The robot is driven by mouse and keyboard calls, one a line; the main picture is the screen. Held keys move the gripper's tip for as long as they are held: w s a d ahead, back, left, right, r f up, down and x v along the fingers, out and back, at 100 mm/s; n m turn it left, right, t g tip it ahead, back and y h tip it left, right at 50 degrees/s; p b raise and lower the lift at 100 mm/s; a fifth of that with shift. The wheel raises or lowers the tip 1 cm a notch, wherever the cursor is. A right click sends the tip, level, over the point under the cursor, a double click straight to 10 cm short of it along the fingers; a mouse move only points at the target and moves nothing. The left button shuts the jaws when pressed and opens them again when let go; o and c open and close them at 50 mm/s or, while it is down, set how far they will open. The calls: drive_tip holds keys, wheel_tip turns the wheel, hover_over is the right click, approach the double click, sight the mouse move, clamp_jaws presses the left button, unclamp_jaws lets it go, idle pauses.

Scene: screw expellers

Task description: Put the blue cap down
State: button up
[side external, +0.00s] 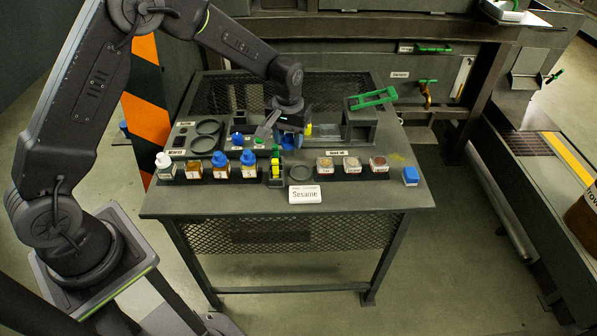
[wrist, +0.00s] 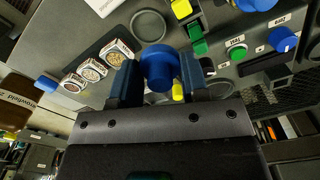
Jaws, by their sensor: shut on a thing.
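In the wrist view the blue cap (wrist: 159,64) is a round blue piece between the two dark blue fingers of my gripper (wrist: 160,75). My gripper is shut on it. In the side external view my gripper (side external: 289,132) is over the back middle of the table, behind the row of bottles and jars. There the cap is too small and covered to tell from the blue fingers, and I cannot tell how high it is above the surface.
The dark table (side external: 400,196) holds bottles with blue caps (side external: 220,158), square sample jars (side external: 352,165), a Sesame sign (side external: 304,195) and a small blue block (side external: 410,176). An empty round ring (wrist: 149,25) lies near the jars.

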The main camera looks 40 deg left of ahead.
sight(301, 173)
drive_tip(key=shift+w+d+n, duration=0.3)
drive_tip(key=shift+w, duration=0.25)
drive_tip(key=shift+w+d+n, duration=0.3)
drive_tip(key=shift+w, duration=0.25)
drive_tip(key=shift+w+d+f, duration=0.15)
drive_tip(key=shift+w+f, duration=0.05)
drive_tip(key=shift+f, duration=0.1)
wheel_tip(301, 173, down, 9)
drive_tip(key=shift+f, duration=0.15)
drive_tip(key=shift+f, duration=0.4)
drive_tip(key=shift+f, duration=0.2)
drive_tip(key=shift+w, duration=0.1)
drive_tip(key=o, duration=0.6)
